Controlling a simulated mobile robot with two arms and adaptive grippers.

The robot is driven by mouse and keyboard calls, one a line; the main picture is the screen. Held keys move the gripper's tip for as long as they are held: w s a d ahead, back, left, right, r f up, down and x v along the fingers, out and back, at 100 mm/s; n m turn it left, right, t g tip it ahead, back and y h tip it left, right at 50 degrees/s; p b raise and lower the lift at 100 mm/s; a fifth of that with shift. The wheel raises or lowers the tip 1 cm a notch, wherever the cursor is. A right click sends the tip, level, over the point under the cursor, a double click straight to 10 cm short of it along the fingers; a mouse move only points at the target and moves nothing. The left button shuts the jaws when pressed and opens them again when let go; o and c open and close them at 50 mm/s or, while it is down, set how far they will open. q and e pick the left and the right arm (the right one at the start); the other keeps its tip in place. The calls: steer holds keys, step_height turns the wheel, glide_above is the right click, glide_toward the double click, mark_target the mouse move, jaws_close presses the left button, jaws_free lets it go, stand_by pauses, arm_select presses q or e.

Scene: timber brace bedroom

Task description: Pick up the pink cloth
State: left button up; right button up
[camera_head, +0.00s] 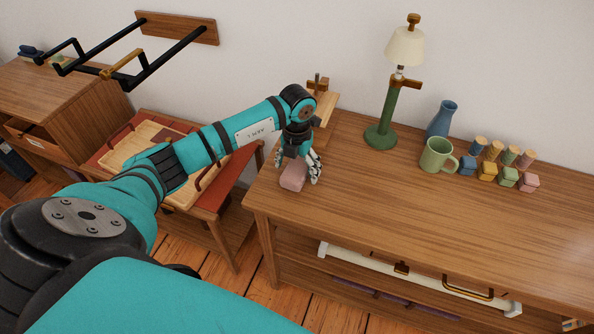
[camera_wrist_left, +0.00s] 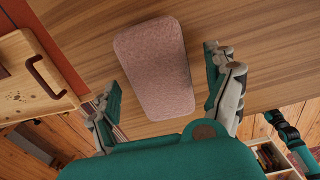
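The pink cloth (camera_head: 293,175) is a small folded block with rounded corners. It lies on the wooden dresser top near its left front corner. In the left wrist view the cloth (camera_wrist_left: 154,66) is a textured, dusty-pink oblong between the spread fingers. My left gripper (camera_head: 301,166) points down right at the cloth, open, with pale fingers visible on its right side. In the left wrist view the open gripper (camera_wrist_left: 163,88) has a finger either side of the cloth, and I cannot tell whether they touch it.
A green lamp (camera_head: 388,118), blue vase (camera_head: 442,119), green mug (camera_head: 437,157) and several coloured blocks stand farther right and back. A wooden stand (camera_head: 323,106) is behind the gripper. A tray (camera_head: 148,160) sits on a lower table at left. The dresser's front middle is clear.

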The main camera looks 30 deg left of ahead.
mark_target(297, 166)
arm_select(q)
steer(key=c, duration=1.2)
steer(key=shift+r, duration=0.15)
steer(key=shift+r, duration=0.45)
step_height(297, 166, up, 2)
steer(key=shift+r+b, duration=0.1)
steer(key=shift+b, duration=0.3)
steer(key=s+d, duration=0.3)
steer(key=d, duration=0.1)
steer(key=s+d+r+b, duration=0.1)
steer(key=s+d, duration=0.3)
steer(key=s+d+b, duration=0.1)
steer(key=s+d, duration=0.2)
steer(key=d, duration=0.1)
steer(key=shift+s+r, duration=0.35)
steer(key=shift+s, duration=0.05)
